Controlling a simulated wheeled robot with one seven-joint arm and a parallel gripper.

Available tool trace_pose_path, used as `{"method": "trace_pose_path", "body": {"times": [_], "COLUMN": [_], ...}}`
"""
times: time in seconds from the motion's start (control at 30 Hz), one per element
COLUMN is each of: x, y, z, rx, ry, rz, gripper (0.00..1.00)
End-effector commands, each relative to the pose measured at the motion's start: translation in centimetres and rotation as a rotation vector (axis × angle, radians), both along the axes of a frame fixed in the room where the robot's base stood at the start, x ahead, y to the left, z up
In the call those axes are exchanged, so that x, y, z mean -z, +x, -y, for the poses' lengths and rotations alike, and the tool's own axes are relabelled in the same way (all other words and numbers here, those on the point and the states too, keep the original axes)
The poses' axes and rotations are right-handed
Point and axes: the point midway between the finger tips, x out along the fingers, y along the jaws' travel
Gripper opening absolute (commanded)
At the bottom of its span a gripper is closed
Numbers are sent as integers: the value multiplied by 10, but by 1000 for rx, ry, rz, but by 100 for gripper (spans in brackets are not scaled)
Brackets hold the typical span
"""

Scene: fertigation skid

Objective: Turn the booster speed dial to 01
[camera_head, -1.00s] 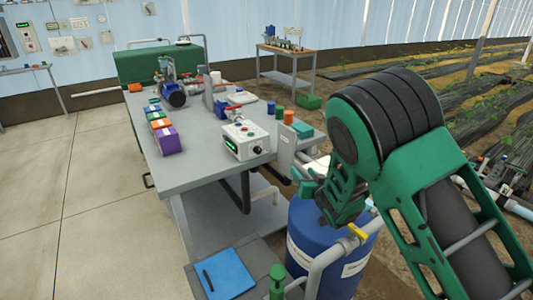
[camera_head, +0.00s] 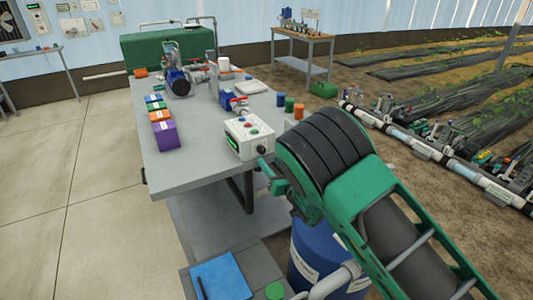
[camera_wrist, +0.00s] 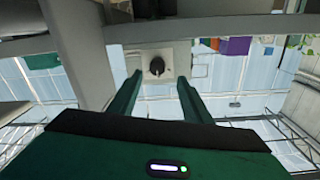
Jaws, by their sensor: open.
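The white control box (camera_head: 252,128) stands at the near right edge of the grey table. It has a green-lit display (camera_head: 232,142), too small to read, and colored buttons on top. The black booster speed dial (camera_head: 261,150) is on its front face. In the wrist view the dial (camera_wrist: 157,66) shows as a dark round knob on a pale panel, between and just beyond the fingertips. My gripper (camera_wrist: 159,79) is open, with one green finger on each side of the dial's line and nothing held. In the head view my gripper (camera_head: 268,174) is partly hidden by my arm, close to the dial.
Purple, orange and green boxes (camera_head: 163,134) line the table's left side. Blue, green and orange cylinders (camera_head: 289,105) stand behind the control box. A blue barrel (camera_head: 312,252) is below my arm. A pump (camera_head: 178,80) sits farther back on the grey table (camera_head: 195,178).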

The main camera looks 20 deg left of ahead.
Motion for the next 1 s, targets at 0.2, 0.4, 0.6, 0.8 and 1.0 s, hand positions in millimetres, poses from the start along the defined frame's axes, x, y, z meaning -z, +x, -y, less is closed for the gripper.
{"method": "trace_pose_path", "body": {"times": [0.2,0.4,0.6,0.8,1.0], "x": [0,0,0,0,0], "y": [31,49,57,57,57], "z": [-23,-41,-48,-49,-49], "rx": [7,8,9,9,10], "ry": [0,-1,-1,-1,-1], "rz": [3,3,2,1,1], "gripper": [45,45,45,45,14]}}
